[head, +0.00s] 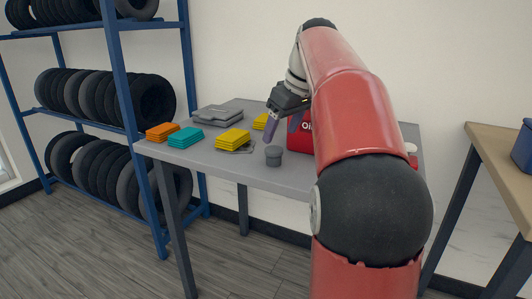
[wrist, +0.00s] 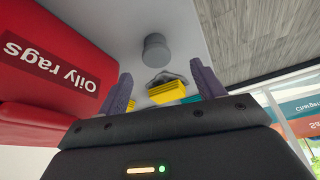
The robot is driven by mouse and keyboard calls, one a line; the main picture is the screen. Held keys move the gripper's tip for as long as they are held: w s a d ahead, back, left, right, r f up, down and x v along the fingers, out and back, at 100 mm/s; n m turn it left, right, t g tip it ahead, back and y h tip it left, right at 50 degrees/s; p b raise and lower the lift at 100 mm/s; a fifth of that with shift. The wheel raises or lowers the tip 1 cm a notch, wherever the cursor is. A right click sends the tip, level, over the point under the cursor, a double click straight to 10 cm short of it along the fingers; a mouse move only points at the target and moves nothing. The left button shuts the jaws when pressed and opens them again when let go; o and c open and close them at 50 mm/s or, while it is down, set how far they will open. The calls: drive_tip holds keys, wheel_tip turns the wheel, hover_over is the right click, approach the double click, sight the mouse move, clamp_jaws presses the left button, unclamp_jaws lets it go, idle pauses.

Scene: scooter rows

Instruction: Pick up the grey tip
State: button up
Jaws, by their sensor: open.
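The grey tip (head: 274,155), a small dark grey cup-like piece, stands on the grey table (head: 188,158) near its front edge. In the wrist view, the grey tip (wrist: 155,48) appears beyond the fingers, a little left of the middle of the gap. My gripper (head: 276,129) has purple fingers pointing down above the table, behind and above the tip and apart from it. In the wrist view, my gripper (wrist: 163,86) is open with nothing held between its fingers.
A red oily rags bin (head: 301,134) stands right beside my gripper, partly hidden by my arm. Yellow (head: 233,139), teal (head: 186,137) and orange (head: 162,131) stacks lie to the left. A grey crumpled piece (wrist: 165,77) lies by the yellow stack. A tyre rack (head: 118,80) stands left.

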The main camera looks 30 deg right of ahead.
sight(274, 149)
drive_tip(key=x, duration=0.2)
drive_tip(key=b+x, duration=0.1)
drive_tip(key=x, duration=0.4)
drive_tip(key=shift+w+d+f, duration=0.2)
drive_tip(key=shift+w+d, duration=0.05)
drive_tip(key=shift+w, duration=0.1)
drive_tip(key=c, duration=1.1)
drive_tip(key=shift+o, duration=0.2)
drive_tip(key=shift+r, duration=0.1)
